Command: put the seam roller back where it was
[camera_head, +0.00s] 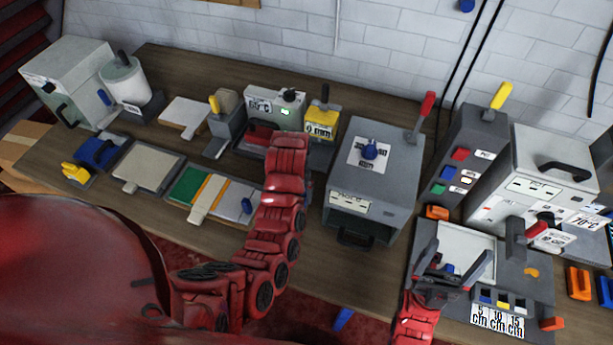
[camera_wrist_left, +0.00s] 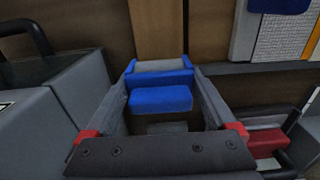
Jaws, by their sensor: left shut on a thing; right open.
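In the left wrist view, a blue piece with a grey cylinder-like end, which looks like the seam roller (camera_wrist_left: 160,97), sits between the fingers of my left gripper (camera_wrist_left: 161,78). The gripper is shut on it, over brown wood. In the head view my left arm reaches up between the strip tray and the grey oven-like box; its gripper and the roller are hidden there. My right gripper (camera_head: 460,257) is open and apparently empty, over the grey measuring station (camera_head: 425,268) at right. The roller's original place cannot be told.
The grey box (camera_head: 345,170) stands close to my left gripper, with a dark handle at its front. The strip tray (camera_head: 172,198) also shows in the wrist view (camera_wrist_left: 240,42). A 65°C unit (camera_head: 262,97) and a yellow 9 mm device (camera_head: 321,128) stand behind.

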